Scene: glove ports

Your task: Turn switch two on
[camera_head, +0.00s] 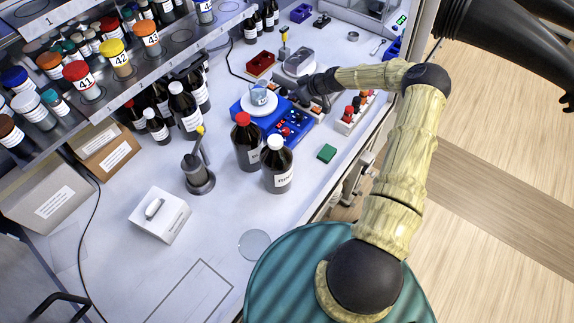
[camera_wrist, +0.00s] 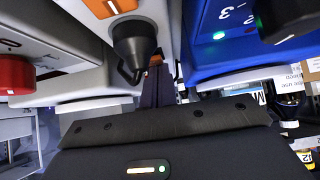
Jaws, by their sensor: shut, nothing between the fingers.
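In the head view a white strip (camera_head: 346,121) with red and orange switches stands right of a blue device (camera_head: 292,124). My gripper (camera_head: 325,102) is low between them, small and partly blended with dark parts. In the wrist view its dark shut fingers (camera_wrist: 157,88) point in beneath a grey-white housing (camera_wrist: 62,33), with nothing held. An orange rocker (camera_wrist: 122,5) is on this housing, and a black tapered part (camera_wrist: 135,45) hangs close to the fingertips. Contact cannot be told. I cannot tell which switch is number two or its state.
The blue device carries a white dish with a small cup (camera_head: 258,96). A red tray (camera_head: 261,64) and grey dish (camera_head: 299,62) are behind. The bench's front-centre is mostly clear.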

